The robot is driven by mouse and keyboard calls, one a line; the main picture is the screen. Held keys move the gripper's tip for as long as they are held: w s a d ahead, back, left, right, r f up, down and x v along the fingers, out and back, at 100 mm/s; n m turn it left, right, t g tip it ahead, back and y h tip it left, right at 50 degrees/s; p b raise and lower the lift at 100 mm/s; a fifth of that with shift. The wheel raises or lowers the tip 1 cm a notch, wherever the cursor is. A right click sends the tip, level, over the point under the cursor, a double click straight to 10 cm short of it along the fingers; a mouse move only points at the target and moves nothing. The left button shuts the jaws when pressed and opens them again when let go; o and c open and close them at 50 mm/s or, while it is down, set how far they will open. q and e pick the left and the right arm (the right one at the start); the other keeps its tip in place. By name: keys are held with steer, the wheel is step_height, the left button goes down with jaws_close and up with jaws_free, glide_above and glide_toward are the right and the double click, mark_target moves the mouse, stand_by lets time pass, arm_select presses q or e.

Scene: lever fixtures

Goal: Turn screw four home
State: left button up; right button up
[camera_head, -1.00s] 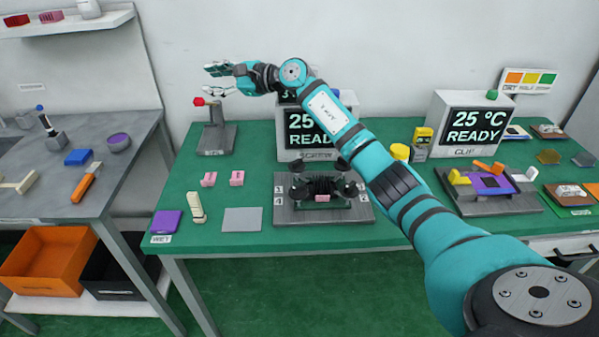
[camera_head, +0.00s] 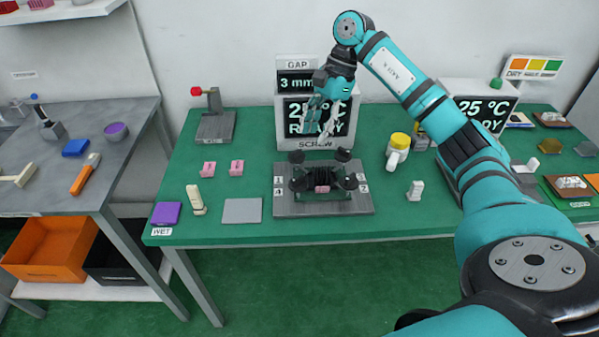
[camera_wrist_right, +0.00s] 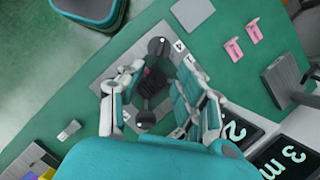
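The screw fixture (camera_head: 355,207) is a grey plate on the green table with numbered corners and dark knobs around a dark middle part. The label 4 stands at its front left corner, beside the front left knob, screw four (camera_head: 297,185). In the right wrist view, screw four (camera_wrist_right: 158,46) is the knob nearest the label 4. My right gripper (camera_head: 325,128) hangs fingers down above and behind the fixture, in front of the SCREW display (camera_head: 318,143). In the right wrist view its fingers (camera_wrist_right: 155,105) are spread with no object held. My left gripper is not in view.
A lever stand with a red tip (camera_head: 214,122) stands at the back left. Two pink blocks (camera_head: 222,168), a cream piece (camera_head: 195,200) and a grey pad (camera_head: 242,210) lie left of the fixture.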

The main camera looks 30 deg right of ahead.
mark_target(298, 178)
steer(key=p+x, duration=0.2)
steer(key=x, duration=1.1)
steer(key=shift+r, duration=0.1)
jaws_close()
